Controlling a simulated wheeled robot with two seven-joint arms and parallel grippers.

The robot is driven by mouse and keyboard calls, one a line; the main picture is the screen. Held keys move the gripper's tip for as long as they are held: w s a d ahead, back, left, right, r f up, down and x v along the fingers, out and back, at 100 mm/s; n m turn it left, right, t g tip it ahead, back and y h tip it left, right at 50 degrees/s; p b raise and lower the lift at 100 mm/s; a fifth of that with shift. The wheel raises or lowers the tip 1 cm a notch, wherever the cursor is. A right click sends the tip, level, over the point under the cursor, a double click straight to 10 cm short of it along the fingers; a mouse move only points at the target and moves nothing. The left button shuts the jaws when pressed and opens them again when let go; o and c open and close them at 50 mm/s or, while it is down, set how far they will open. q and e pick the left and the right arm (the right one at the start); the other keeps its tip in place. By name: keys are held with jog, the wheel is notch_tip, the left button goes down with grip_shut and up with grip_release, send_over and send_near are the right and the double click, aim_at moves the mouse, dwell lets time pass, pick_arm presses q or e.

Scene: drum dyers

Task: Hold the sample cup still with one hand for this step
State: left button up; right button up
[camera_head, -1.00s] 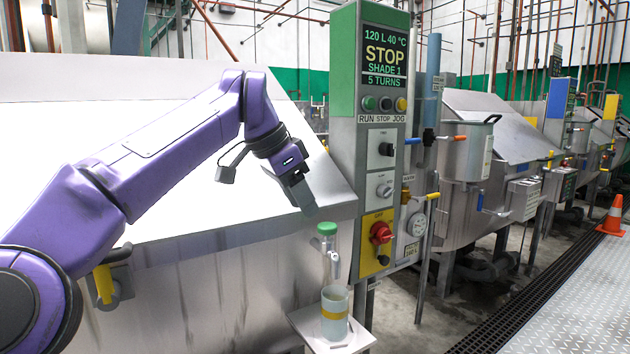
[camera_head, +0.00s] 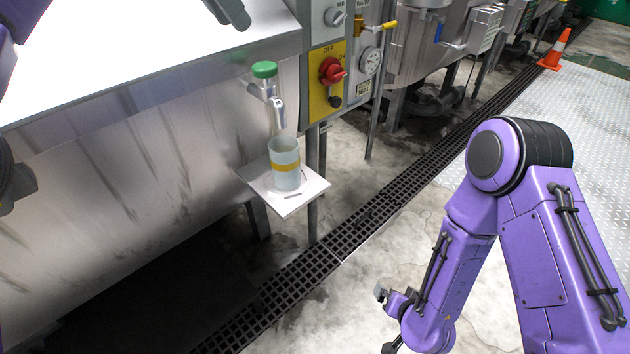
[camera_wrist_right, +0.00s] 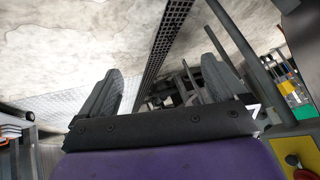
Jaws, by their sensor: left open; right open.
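The sample cup (camera_head: 286,178), pale and translucent with a yellow band, stands upright on a small white shelf (camera_head: 313,192) below the tap (camera_head: 277,108) with a green knob (camera_head: 264,69). My left gripper (camera_head: 232,13) is cut off by the top edge of the head view, above and left of the tap, apart from the cup; it is open. My right arm hangs at right, its hand low near the bottom edge. In the right wrist view the right gripper (camera_wrist_right: 160,88) is open, with nothing between its fingers. The cup is not recognisable there.
A steel drum machine (camera_head: 130,170) fills the left. A control panel with a red switch (camera_head: 331,70) stands just right of the tap. A floor drain grate (camera_head: 340,245) runs diagonally. An orange cone (camera_head: 555,48) stands far right. Floor right of the shelf is clear.

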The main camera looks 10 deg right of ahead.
aim_at(286, 166)
jog(key=w+a+r+n+t+y, duration=0.2)
jog(key=w+a+r, duration=0.2)
jog(key=w+r, duration=0.1)
jog(key=w+a+r+n+t+y, duration=0.2)
jog(key=w+a+r, duration=0.3)
jog(key=r, duration=0.3)
jog(key=w+a+r+n+t+y, duration=0.3)
jog(key=w+a+r+n, duration=0.1)
jog(key=w+a+r, duration=0.1)
jog(key=shift+w+r+y, duration=0.3)
jog(key=shift+w+r, duration=0.2)
jog(key=shift+r, duration=0.4)
jog(key=a+r+n+y, duration=0.4)
jog(key=a+r+n, duration=0.1)
jog(key=n, duration=0.1)
jog(key=x, duration=1)
jog(key=shift+w+d+f, duration=0.1)
jog(key=shift+w+d, duration=0.15)
jog(key=shift+d, duration=0.05)
jog(key=c, duration=1.1)
